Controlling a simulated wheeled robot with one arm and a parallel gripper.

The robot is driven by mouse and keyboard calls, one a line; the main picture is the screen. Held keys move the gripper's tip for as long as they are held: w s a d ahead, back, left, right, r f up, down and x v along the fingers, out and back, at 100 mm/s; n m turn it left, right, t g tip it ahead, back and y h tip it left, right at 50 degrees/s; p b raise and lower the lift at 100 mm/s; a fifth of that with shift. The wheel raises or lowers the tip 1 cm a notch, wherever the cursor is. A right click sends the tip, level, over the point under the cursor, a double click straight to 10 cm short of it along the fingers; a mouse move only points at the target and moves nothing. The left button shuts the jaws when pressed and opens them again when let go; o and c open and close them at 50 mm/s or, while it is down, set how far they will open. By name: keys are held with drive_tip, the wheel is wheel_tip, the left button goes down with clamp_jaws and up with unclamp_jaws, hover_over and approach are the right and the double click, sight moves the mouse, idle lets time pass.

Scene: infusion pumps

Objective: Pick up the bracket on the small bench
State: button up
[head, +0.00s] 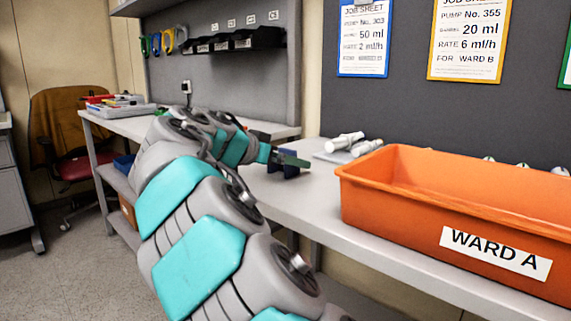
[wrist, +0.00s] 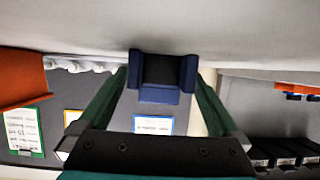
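The bracket is a small dark navy-blue block with two raised sides; it stands on the small bench (head: 295,195) in the head view (head: 287,171). The wrist view, which is upside down, shows the bracket (wrist: 161,78) in the middle, between the fingertips. My gripper (head: 288,158) has green fingers and reaches over the bench at the bracket. In the wrist view, my gripper (wrist: 163,76) is open, with one finger close to each side of the bracket. Part of the bracket is hidden by a finger in the head view.
An orange bin (head: 440,215) labelled WARD A stands at the right of the bench. White cylindrical parts (head: 345,143) lie behind, between the bracket and the bin. A second bench (head: 130,126) with trays is at the back left. A dark board with job sheets rises behind.

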drive_tip(key=c, duration=1.3)
drive_tip(key=shift+r, duration=0.1)
